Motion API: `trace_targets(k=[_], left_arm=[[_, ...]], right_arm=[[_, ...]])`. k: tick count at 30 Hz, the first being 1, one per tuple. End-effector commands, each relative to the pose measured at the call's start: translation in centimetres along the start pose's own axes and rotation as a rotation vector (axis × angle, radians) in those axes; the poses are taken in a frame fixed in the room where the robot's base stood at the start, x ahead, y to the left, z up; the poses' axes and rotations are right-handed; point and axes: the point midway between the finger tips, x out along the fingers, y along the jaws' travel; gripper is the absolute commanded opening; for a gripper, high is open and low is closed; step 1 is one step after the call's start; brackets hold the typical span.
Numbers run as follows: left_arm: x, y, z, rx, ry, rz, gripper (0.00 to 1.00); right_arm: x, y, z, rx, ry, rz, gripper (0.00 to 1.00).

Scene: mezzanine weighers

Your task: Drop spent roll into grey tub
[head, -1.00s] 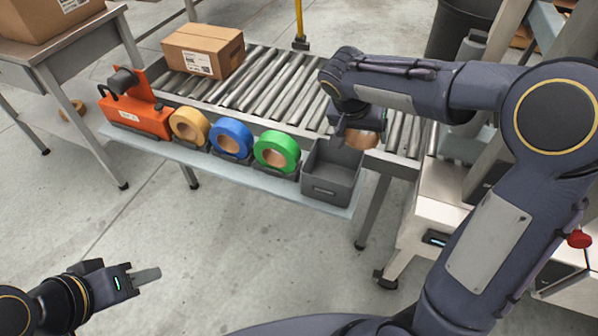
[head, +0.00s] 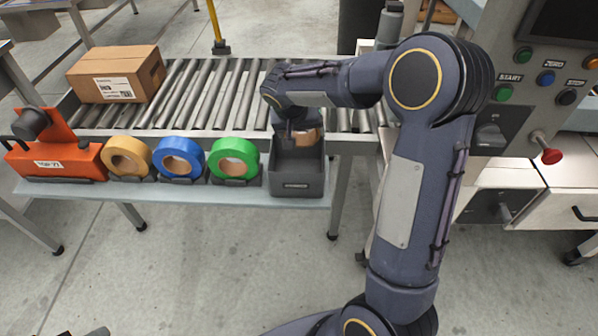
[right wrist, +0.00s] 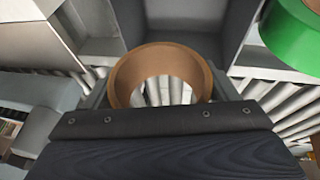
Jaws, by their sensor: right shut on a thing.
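The spent roll (head: 309,136) is a bare brown cardboard ring. My right gripper (head: 291,131) is shut on it and holds it at the back part of the grey tub, by the conveyor side. The grey tub (head: 297,187) is an open box at the right end of the shelf. In the right wrist view the roll (right wrist: 121,80) sits in front of the gripper, with conveyor rollers showing through its hole and the tub (right wrist: 237,28) around its far side. Whether it touches the tub is unclear. Only a sliver of my left gripper (head: 98,331) shows at the bottom left.
Green (head: 236,145), blue (head: 180,143) and tan (head: 146,157) tape rolls stand in holders left of the tub. An orange dispenser (head: 60,158) is at the shelf's left end. A roller conveyor (head: 205,95) runs behind, carrying a cardboard box (head: 115,75). A control panel stands at right.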

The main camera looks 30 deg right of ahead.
Motion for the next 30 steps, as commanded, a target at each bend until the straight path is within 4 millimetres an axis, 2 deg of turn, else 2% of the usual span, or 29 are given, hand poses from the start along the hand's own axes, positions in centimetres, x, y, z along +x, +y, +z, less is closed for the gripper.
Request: trace_targets(k=[3, 11, 12, 16, 24, 30], left_arm=[[0.6, -0.3, 0.3, 0.000, 0.000, 0.000, 0.36], [0.5, -0.2, 0.3, 0.000, 0.000, 0.000, 0.36], [0.5, -0.2, 0.3, 0.000, 0.000, 0.000, 0.36], [0.5, -0.2, 0.3, 0.000, 0.000, 0.000, 0.36], [0.5, -0.2, 0.2, 0.000, 0.000, 0.000, 0.36], [0.0, 0.0, 0.0, 0.000, 0.000, 0.000, 0.36]], right_arm=[[0.9, -0.2, 0.4, 0.001, 0.000, 0.000, 0.57], [0.9, -0.2, 0.4, 0.001, 0.000, 0.000, 0.57], [0.9, -0.2, 0.4, 0.001, 0.000, 0.000, 0.84], [0.9, -0.2, 0.4, 0.001, 0.000, 0.000, 1.00], [0.5, -0.2, 0.3, 0.001, 0.001, -0.001, 1.00], [-2.4, -0.2, 0.3, 0.001, 0.003, -0.003, 1.00]])
